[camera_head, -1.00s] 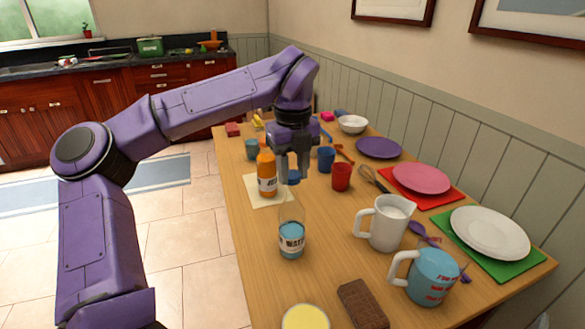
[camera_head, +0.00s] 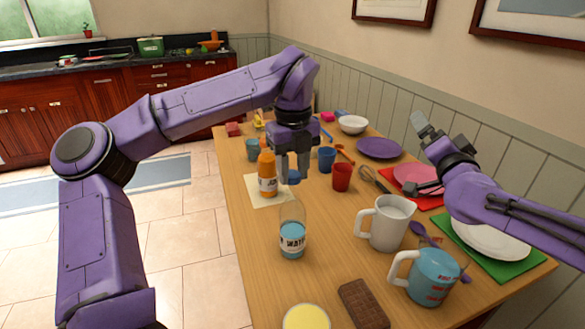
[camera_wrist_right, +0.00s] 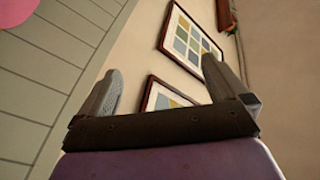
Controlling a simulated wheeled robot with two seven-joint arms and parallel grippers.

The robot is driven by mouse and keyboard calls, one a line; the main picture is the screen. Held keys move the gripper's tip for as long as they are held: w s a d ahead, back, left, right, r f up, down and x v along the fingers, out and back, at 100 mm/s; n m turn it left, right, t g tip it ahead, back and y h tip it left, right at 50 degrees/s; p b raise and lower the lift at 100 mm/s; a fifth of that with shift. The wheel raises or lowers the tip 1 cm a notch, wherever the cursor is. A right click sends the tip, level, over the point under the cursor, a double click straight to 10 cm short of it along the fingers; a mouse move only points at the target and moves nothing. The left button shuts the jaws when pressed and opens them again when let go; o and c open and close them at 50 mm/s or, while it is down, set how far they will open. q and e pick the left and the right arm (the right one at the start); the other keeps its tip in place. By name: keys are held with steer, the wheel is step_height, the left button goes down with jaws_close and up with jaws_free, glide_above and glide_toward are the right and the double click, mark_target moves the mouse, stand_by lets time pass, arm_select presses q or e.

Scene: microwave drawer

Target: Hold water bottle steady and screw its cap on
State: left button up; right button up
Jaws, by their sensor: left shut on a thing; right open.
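The water bottle (camera_head: 292,238) stands upright on the table, clear with blue water and a white label, and its top is open. My left gripper (camera_head: 293,180) is shut on the blue cap (camera_head: 293,177), above and slightly beyond the bottle's mouth in the head view; cap and bottle look apart. My right gripper (camera_head: 424,156) is open and empty over the right side of the table, near the pink plate. Its two fingers also show in the right wrist view (camera_wrist_right: 162,72), with only wall and pictures between them.
An orange bottle (camera_head: 267,175) stands on a pale mat just left of my left gripper. A white pitcher (camera_head: 387,225), a blue measuring cup (camera_head: 432,277) and a brown block (camera_head: 363,304) are right and front of the bottle. A red cup (camera_head: 341,177) stands behind.

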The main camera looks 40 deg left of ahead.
steer(key=s+a+f+m+g+y, duration=0.2)
steer(key=s+a+f+m+g, duration=0.5)
steer(key=s+f, duration=0.3)
steer(key=m+g, duration=0.9)
steer(key=m, duration=0.1)
glide_toward(303, 243)
steer(key=x, duration=0.2)
steer(key=shift+s+a+r, duration=0.1)
steer(key=shift+a, duration=0.25)
steer(key=shift+s+a+h, duration=0.1)
steer(key=shift+a+h, duration=0.05)
steer(key=shift+h, duration=0.15)
steer(key=x, duration=0.9)
steer(key=shift+a+f, duration=0.25)
steer(key=shift+c, duration=0.3)
steer(key=c, duration=0.8)
steer(key=shift+o, duration=0.2)
